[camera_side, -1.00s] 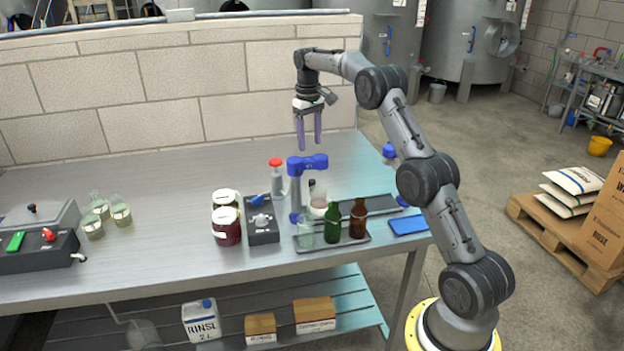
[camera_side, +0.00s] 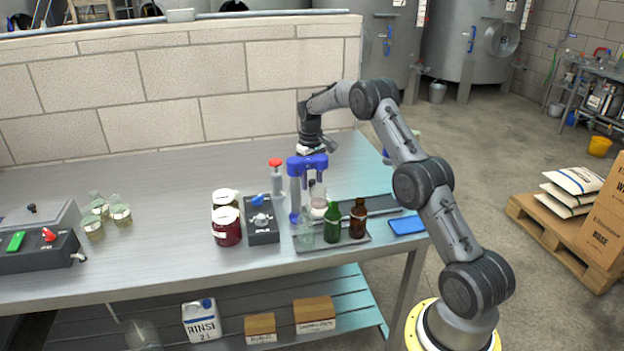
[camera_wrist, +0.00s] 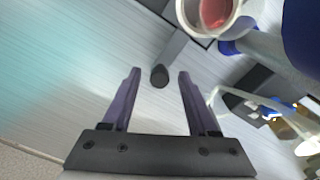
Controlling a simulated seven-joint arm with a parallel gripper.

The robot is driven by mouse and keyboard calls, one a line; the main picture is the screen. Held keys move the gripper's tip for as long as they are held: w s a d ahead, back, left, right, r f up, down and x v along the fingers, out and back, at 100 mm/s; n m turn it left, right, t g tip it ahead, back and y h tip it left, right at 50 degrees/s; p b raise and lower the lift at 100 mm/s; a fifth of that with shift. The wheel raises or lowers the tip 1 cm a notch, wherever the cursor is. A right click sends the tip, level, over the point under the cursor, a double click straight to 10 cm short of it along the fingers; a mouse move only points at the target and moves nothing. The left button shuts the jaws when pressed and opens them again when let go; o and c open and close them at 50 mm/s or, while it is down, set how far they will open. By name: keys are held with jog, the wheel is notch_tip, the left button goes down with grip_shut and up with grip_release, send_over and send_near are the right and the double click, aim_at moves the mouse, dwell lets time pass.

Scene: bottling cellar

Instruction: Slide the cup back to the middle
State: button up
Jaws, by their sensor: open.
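A small pale cup (camera_side: 318,208) stands behind the bottles, beside the blue-headed stand. In the wrist view the cup (camera_wrist: 212,14) shows at the top edge, cut off, with a white rim and a pinkish inside. My gripper (camera_wrist: 159,72) is open, its two purple fingers apart with nothing held. A short black peg (camera_wrist: 160,77) shows between the fingertips in the wrist view; I cannot tell its height. The cup is beyond the right finger, apart from it.
The blue-headed stand (camera_side: 295,190) is close to my gripper. A green bottle (camera_side: 332,224) and a brown bottle (camera_side: 358,220) stand on a tray in front. A red-topped bottle (camera_side: 277,180) stands to the left. The table's back left (camera_side: 150,180) is clear.

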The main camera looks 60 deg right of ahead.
jog(key=shift+f, duration=0.1)
grip_shut()
dwell(0.3)
dwell(1.1)
